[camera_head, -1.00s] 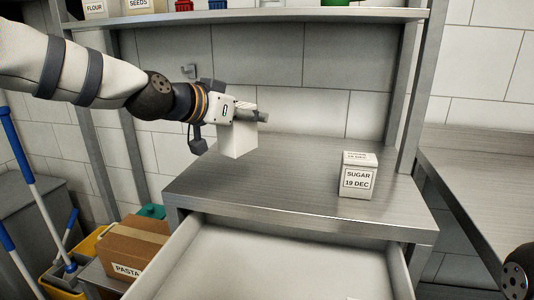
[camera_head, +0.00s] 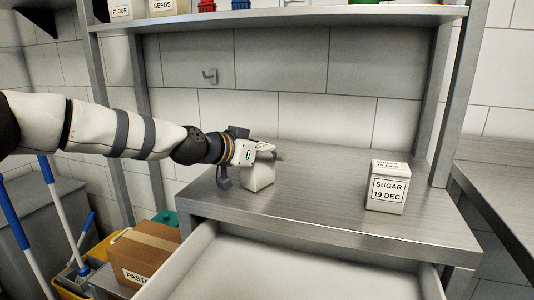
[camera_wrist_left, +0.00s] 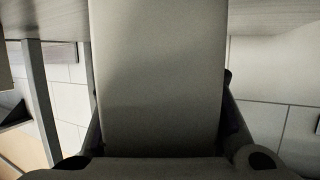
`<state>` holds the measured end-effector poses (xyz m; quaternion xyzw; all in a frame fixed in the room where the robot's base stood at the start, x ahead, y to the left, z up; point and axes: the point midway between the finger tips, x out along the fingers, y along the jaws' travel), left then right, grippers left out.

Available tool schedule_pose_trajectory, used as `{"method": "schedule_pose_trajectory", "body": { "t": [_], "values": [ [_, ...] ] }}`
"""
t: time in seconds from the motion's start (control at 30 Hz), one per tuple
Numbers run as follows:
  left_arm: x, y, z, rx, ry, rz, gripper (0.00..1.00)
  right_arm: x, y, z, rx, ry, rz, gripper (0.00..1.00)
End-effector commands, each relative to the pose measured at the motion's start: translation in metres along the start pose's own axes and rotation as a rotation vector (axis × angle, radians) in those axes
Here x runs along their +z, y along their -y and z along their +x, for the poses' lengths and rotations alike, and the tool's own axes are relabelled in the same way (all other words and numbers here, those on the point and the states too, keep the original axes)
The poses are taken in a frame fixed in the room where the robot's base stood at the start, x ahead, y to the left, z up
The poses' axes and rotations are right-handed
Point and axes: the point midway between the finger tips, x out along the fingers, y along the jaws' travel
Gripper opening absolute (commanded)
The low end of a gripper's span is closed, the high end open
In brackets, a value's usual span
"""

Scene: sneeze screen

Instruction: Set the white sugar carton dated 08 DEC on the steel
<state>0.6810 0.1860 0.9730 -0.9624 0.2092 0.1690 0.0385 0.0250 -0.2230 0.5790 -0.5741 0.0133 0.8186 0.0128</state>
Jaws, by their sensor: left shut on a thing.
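A white carton (camera_head: 259,178) is held in my left gripper (camera_head: 264,152), over the left part of the steel top (camera_head: 320,205). The fingers are shut on the carton's upper part. Its lower end is at or very near the steel; I cannot tell whether it touches. No label or date shows on its visible faces. In the left wrist view the carton (camera_wrist_left: 158,75) fills the middle between the fingers. A second white carton (camera_head: 388,187), labelled SUGAR 19 DEC, stands upright on the steel to the right. My right gripper does not show.
A drawer (camera_head: 290,265) stands open below the steel top. A shelf (camera_head: 290,20) with flour and seeds boxes runs above. A cardboard pasta box (camera_head: 145,250) and blue-handled tools are at lower left. The steel between the two cartons is clear.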

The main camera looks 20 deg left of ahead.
Motion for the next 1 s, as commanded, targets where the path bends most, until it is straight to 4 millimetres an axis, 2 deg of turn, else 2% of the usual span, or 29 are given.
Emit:
{"method": "schedule_pose_trajectory", "body": {
  "t": [0.03,0.1,0.13,0.4,0.5,0.57,0.8,1.0],
  "values": [
    [0.003,0.0,0.001,0.001,0.002,-0.001,0.42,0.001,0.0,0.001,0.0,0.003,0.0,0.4],
    [0.002,0.0,0.001,0.0,0.002,-0.001,0.58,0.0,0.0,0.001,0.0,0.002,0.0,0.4],
    [0.002,0.0,0.001,0.0,0.001,-0.001,0.6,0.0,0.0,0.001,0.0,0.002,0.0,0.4],
    [0.001,0.0,0.001,0.0,0.001,-0.001,0.6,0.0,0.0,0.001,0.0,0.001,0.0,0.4],
    [-0.005,0.0,-0.003,-0.001,-0.002,0.0,0.6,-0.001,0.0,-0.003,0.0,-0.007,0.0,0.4],
    [-0.006,0.001,-0.012,-0.001,-0.002,0.001,0.6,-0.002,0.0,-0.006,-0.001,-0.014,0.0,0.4],
    [-0.011,0.0,-0.07,-0.002,-0.011,0.001,0.6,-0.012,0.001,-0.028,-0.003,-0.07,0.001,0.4],
    [-0.01,0.0,-0.109,-0.002,-0.009,0.003,0.6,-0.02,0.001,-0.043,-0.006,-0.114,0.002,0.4]
  ]
}}
